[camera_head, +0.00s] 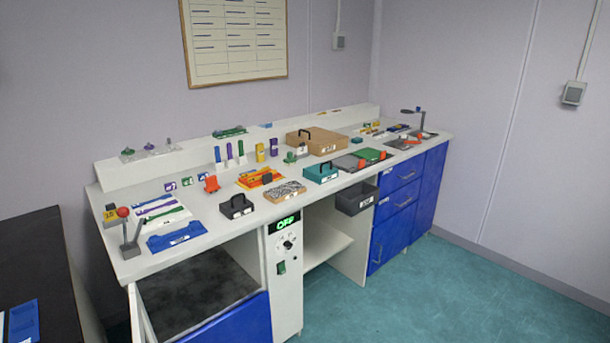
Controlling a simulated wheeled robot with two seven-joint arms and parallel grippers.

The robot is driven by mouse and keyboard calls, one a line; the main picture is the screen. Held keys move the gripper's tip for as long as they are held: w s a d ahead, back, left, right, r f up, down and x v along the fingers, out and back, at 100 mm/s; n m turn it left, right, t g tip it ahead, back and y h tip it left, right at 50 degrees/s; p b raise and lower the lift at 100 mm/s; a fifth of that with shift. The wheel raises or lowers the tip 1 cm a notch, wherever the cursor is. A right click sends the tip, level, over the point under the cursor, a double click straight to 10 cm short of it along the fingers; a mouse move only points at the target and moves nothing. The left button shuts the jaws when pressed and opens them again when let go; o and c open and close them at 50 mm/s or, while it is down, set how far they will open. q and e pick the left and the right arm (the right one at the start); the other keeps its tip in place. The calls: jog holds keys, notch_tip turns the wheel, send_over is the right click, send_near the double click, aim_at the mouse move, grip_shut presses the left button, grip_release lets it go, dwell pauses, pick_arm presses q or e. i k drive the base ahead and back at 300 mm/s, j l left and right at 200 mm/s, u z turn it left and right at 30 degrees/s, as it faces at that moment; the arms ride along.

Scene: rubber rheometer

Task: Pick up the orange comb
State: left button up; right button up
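No item can be made out for certain as the orange comb at this distance. Several orange things are on the white bench (262,222). A small upright orange piece (211,184) stands left of the middle. A flat orange and yellow item (260,178) lies to its right, with a dark piece on it. Small orange-red bits (407,140) lie at the far right end. Neither of my grippers is in view.
A blue tray (176,237), black handled box (236,206), teal handled box (321,172) and cardboard-coloured box (318,141) stand on the bench. A dark bin (356,198) hangs at its front. A dark table (35,260) is at left. Teal floor (430,290) is clear.

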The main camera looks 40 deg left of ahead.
aim_at(268, 177)
jog(key=i+u, duration=0.4)
jog(key=i+l+u, duration=0.1)
jog(key=i+u, duration=0.25)
jog(key=i, duration=0.15)
jog(key=i+l+u, duration=0.2)
jog(key=i+u, duration=0.2)
jog(key=i, duration=0.05)
